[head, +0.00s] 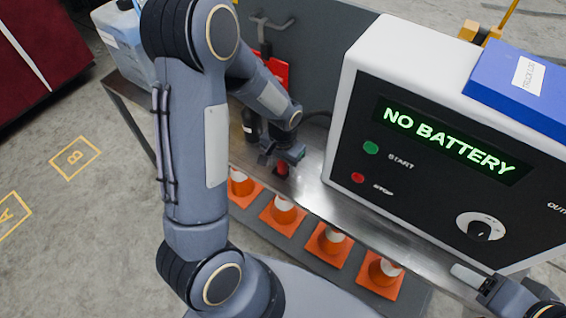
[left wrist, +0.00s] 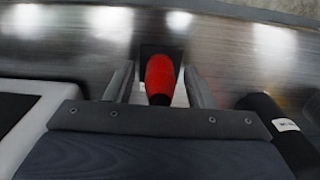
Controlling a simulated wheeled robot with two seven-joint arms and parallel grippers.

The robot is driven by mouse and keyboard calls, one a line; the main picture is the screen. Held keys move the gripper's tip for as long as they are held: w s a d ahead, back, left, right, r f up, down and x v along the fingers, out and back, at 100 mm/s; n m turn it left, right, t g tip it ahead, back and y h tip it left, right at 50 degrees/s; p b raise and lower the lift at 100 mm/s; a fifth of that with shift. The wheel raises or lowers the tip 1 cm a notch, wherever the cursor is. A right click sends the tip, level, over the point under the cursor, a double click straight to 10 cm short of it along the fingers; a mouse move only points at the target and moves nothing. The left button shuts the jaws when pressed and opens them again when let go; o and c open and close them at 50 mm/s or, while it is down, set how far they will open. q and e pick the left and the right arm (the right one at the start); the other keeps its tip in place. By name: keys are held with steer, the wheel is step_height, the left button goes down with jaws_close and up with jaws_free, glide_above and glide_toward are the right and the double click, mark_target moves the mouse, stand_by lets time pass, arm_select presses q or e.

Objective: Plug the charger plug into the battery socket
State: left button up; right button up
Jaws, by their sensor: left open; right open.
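A red grip (head: 283,170), which looks like the charger plug, stands on the metal bench beside the charger. In the left wrist view the red grip (left wrist: 160,78) stands on a dark square base, between my two fingers. My left gripper (head: 284,163) is open around it, with a gap visible on each side. The charger (head: 420,150) is a white box with a black front; its display reads NO BATTERY. My right gripper (head: 474,280) is open at the lower right in front of the charger, only partly in view. I cannot make out the battery socket.
A dark cylinder (left wrist: 278,130) with a white label lies right of my left gripper. A blue box (head: 520,80) sits on the charger. Several orange cones (head: 330,245) stand below the bench edge. A pale blue container (head: 125,45) is at the back left.

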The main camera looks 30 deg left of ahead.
arm_select(q)
steer(key=shift+c, duration=0.4)
jaws_close()
steer(key=shift+r, duration=0.1)
steer(key=shift+r+p, duration=2.35)
steer(key=shift+r, duration=0.6)
steer(key=shift+r, duration=0.1)
